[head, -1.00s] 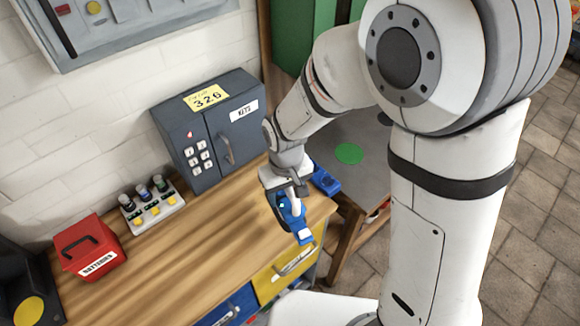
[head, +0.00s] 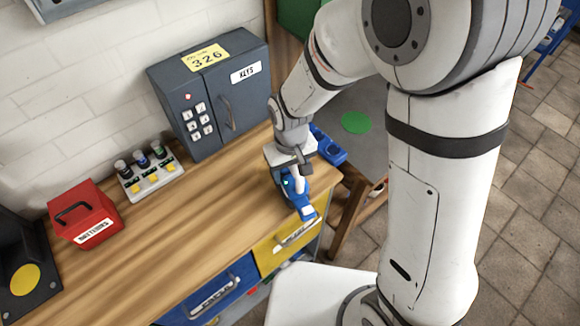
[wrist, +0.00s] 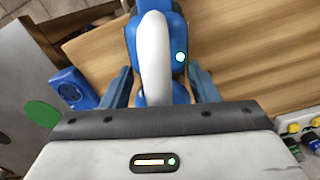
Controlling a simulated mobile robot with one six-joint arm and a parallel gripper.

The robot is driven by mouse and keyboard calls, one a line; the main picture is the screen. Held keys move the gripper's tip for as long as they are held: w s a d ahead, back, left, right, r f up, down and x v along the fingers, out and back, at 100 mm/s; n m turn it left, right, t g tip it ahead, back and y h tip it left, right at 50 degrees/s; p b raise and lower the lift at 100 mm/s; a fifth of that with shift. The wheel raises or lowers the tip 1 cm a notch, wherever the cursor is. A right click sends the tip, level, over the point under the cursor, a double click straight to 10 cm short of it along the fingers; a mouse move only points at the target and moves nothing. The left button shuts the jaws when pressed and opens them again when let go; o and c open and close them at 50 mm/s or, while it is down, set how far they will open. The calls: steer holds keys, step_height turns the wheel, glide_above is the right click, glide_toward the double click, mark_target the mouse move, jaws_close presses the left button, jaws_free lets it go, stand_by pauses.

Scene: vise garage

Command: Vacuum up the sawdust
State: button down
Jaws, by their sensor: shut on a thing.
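A blue handheld vacuum with a white handle (wrist: 154,50) shows in the wrist view, with a small lit dot on its body. It also shows in the head view as a blue body (head: 291,187) with a lighter nozzle toward the front edge of the wooden workbench (head: 150,235). My gripper (wrist: 160,86) is shut on the vacuum, its dark fingers on either side. The vacuum is over the bench's right end; whether it touches the top I cannot tell. I can make out no sawdust in either view.
A grey key cabinet (head: 212,98), a button panel with small bottles (head: 150,172) and a red box (head: 85,212) stand along the wall. A blue holder (head: 329,146) lies right of my gripper, near a grey surface with a green disc (head: 355,123). The middle bench top is clear.

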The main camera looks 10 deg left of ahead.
steer(key=shift+f+b, duration=0.8)
steer(key=shift+f, duration=0.15)
stand_by(0.8)
steer(key=shift+a, duration=0.1)
steer(key=shift+w+a+r, duration=0.1)
steer(key=shift+w+a, duration=1.15)
steer(key=shift+a, duration=0.1)
steer(key=shift+w+a, duration=1.2)
steer(key=shift+a, duration=0.2)
steer(key=shift+w+a, duration=1.15)
steer(key=shift+a, duration=0.25)
steer(key=shift+w+a, duration=1.2)
steer(key=shift+a, duration=0.2)
steer(key=shift+w+a, duration=0.1)
